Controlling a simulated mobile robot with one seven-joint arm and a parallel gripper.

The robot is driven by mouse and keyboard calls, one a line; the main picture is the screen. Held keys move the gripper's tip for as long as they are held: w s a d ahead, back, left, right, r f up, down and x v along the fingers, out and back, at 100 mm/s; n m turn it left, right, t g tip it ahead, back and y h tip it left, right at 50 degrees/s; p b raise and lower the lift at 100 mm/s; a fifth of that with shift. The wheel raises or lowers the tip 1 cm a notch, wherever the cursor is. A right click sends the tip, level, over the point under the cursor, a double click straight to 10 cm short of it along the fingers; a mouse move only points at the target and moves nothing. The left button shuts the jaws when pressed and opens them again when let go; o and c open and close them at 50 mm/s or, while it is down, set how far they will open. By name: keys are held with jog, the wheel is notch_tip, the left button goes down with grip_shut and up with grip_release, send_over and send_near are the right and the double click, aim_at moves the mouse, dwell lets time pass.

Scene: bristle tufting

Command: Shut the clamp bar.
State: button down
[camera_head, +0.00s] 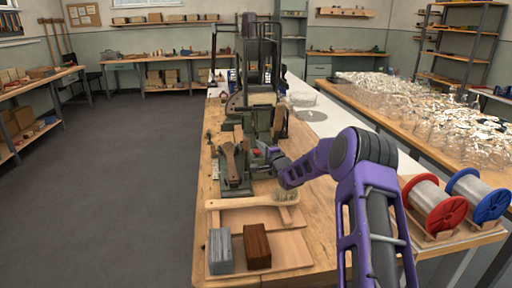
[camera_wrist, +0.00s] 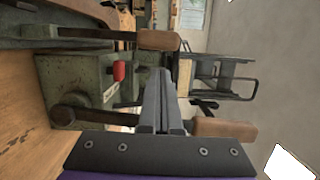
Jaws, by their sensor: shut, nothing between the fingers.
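The green tufting machine (camera_head: 262,120) stands on the wooden bench. Near its front is a small vise-like green fixture (camera_head: 236,180) with an upright wooden handle (camera_head: 228,158). In the wrist view, which is turned on its side, a green body (camera_wrist: 75,85) carries a red knob (camera_wrist: 119,71) and dark levers with wooden grips, one above (camera_wrist: 158,40) and one below (camera_wrist: 225,128). I cannot tell for sure which lever is the clamp bar. My gripper (camera_head: 266,150), also in the wrist view (camera_wrist: 160,80), is shut and empty, pointing at the machine between the two grips. Contact is unclear.
A brush (camera_head: 240,203) lies on a board at the bench front, with a grey block (camera_head: 220,250) and a brown block (camera_head: 256,245). A red spool (camera_head: 433,207) and a blue spool (camera_head: 482,196) stand at the right. The floor at the left is clear.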

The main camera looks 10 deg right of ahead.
jog(key=shift+a, duration=0.8)
jog(key=shift+a, duration=0.15)
jog(key=shift+a+r+n, duration=0.1)
jog(key=shift+a+n, duration=0.1)
jog(key=shift+n, duration=0.1)
